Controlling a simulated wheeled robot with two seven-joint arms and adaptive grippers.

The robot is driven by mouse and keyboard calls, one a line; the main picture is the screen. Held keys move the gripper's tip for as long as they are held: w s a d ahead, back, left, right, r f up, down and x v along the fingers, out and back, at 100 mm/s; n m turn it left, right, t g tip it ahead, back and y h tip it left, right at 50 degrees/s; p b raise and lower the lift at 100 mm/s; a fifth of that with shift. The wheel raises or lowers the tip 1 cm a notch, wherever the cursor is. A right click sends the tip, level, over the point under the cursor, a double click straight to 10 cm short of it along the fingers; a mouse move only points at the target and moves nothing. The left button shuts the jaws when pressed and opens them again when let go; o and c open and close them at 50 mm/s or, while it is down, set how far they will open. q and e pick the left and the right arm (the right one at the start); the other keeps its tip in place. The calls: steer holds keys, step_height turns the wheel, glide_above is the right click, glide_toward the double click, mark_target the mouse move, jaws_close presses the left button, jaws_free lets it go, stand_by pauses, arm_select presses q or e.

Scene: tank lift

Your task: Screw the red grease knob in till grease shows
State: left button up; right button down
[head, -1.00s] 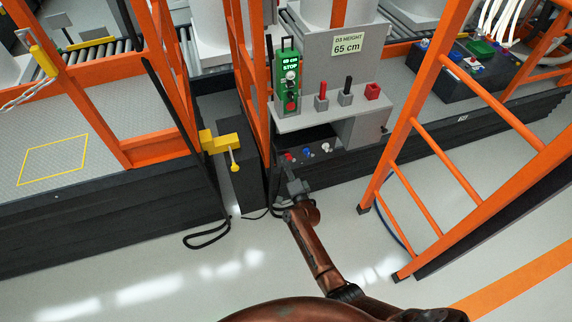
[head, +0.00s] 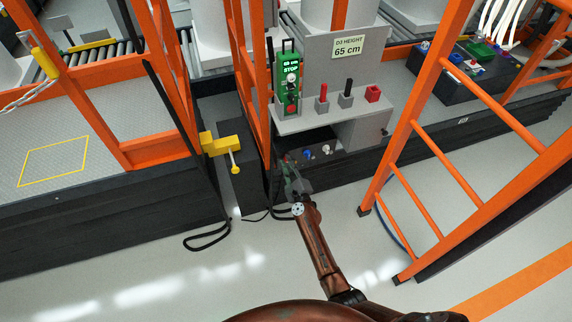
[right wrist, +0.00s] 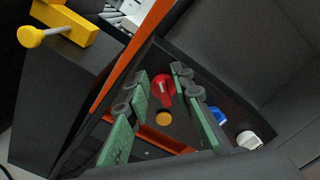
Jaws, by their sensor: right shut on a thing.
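The red knob (right wrist: 162,90) sits on the dark panel under the control shelf. In the right wrist view it lies between the two fingers of my right gripper (right wrist: 160,88), which is shut on it. In the head view my right gripper (head: 289,164) is at the left end of the knob row and largely covers the red knob. A round amber disc (right wrist: 164,117) shows on the panel just beside the red knob. My left gripper is not in view.
A blue knob (head: 308,155) and a white knob (head: 326,150) sit to the right on the same panel. Above are a shelf (head: 340,113) with levers and a green control box (head: 289,80). An orange post (right wrist: 130,52) and yellow handle (head: 221,144) stand close left.

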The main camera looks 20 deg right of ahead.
steer(key=m, duration=0.5)
steer(key=shift+d+r, duration=0.1)
steer(key=shift+d, duration=0.3)
steer(key=shift+m, duration=0.3)
steer(key=c, duration=2)
jaws_free()
steer(key=shift+c, duration=0.2)
